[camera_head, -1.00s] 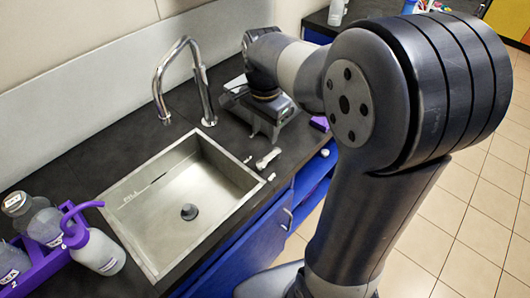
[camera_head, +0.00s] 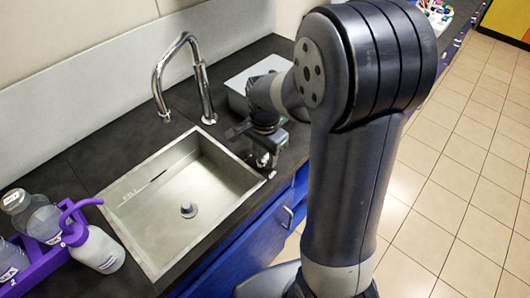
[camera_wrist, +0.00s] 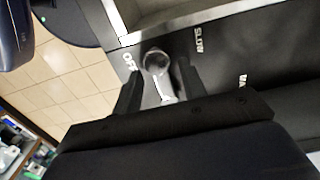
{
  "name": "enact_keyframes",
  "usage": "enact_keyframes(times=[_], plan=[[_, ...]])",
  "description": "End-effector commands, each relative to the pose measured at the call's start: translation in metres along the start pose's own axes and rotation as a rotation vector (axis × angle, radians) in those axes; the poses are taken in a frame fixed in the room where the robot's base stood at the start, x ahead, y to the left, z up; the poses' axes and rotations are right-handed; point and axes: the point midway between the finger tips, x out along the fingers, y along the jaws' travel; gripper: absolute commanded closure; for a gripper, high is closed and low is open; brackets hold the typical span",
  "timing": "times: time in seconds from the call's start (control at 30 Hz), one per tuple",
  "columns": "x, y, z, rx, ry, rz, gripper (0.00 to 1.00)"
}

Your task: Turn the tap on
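The chrome tap spout (camera_head: 204,92) arches over the steel sink (camera_head: 133,189), and no water shows under it. The tap's lever handle (camera_wrist: 156,62) is on the dark counter by the sink's corner. In the wrist view its round end lies near the white word OFF (camera_wrist: 130,62), with SLOW (camera_wrist: 199,40) further along. My gripper (camera_wrist: 159,74) is open, with one dark finger on each side of the lever; I cannot tell whether they touch it. In the head view my gripper (camera_head: 262,150) is low over the counter at the sink's right edge and mostly hides the handle.
A purple rack (camera_head: 42,264) with bottles and a white wash bottle (camera_head: 97,250) stand left of the sink. A grey tray-like box (camera_head: 237,84) lies on the counter behind my gripper. The blue cabinet front (camera_head: 240,236) drops to the tiled floor (camera_head: 455,200).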

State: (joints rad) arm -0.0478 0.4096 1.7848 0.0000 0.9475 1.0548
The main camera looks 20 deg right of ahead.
Motion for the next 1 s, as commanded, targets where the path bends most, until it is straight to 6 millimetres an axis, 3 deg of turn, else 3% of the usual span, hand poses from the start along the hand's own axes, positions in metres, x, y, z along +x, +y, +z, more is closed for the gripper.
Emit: enact_keyframes(times=[0.07,0.53,1.0], plan=[[-0.0002,0.0000,0.0000,0.000,0.000,0.000,0.62],[-0.0005,-0.0001,-0.0001,0.000,0.000,0.000,1.00],[-0.0007,-0.0007,-0.0001,0.011,0.000,0.000,1.00]])
